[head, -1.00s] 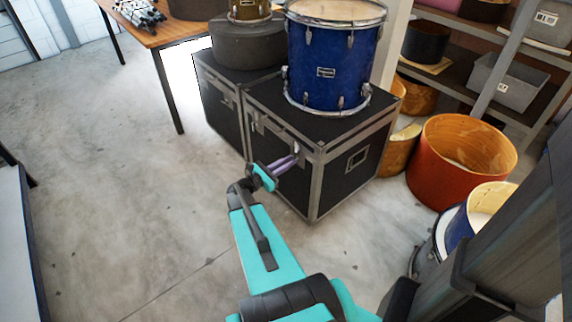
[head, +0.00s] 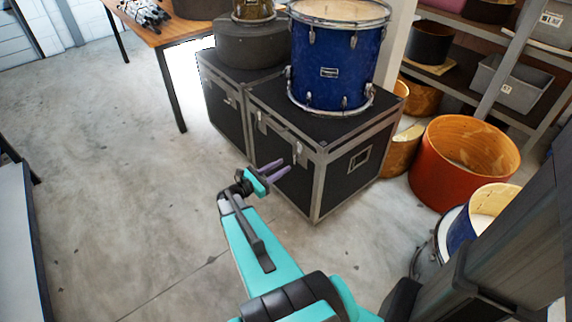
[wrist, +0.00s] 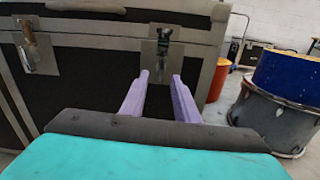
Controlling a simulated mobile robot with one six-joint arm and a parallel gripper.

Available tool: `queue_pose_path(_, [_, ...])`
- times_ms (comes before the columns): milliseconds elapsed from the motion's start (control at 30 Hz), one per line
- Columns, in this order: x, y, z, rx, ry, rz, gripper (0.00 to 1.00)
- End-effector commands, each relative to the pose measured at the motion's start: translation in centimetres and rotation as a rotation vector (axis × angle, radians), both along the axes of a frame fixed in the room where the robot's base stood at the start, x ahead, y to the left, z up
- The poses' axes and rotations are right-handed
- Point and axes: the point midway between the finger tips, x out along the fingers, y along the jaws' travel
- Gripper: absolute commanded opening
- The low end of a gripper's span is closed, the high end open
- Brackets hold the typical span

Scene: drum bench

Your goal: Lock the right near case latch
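The near black case (head: 335,160) has silver edging and a blue drum on top. Its front carries two latches. The right latch (head: 299,152) is near the right front corner, and in the wrist view it (wrist: 163,42) sits across the lid seam, upright, just beyond the fingertips. The left latch (head: 262,120) also shows in the wrist view (wrist: 32,52). My gripper (head: 285,168) is open and empty in front of the right latch, apart from it. In the wrist view the two purple fingers (wrist: 160,76) point at the case below the latch. Whether the latch is fastened is too small to tell.
The blue drum (head: 335,60) stands on the case. A second black case (head: 222,105) adjoins it at the back left. An orange drum shell (head: 460,165) and other drums stand to the right. The floor (head: 120,200) to the left is clear.

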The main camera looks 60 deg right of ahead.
Motion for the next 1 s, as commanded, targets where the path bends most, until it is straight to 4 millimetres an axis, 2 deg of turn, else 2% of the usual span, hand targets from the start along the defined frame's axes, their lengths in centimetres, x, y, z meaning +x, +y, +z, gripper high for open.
queue_pose_path(500, [2.5, 6.6, 0.1, -0.001, -0.001, 0.004, 0.28])
queue_pose_path(700, [2.9, 7.9, 0.1, -0.001, -0.001, 0.003, 0.28])
queue_pose_path(1000, [3.0, 8.2, 0.1, -0.001, -0.001, 0.002, 0.28])
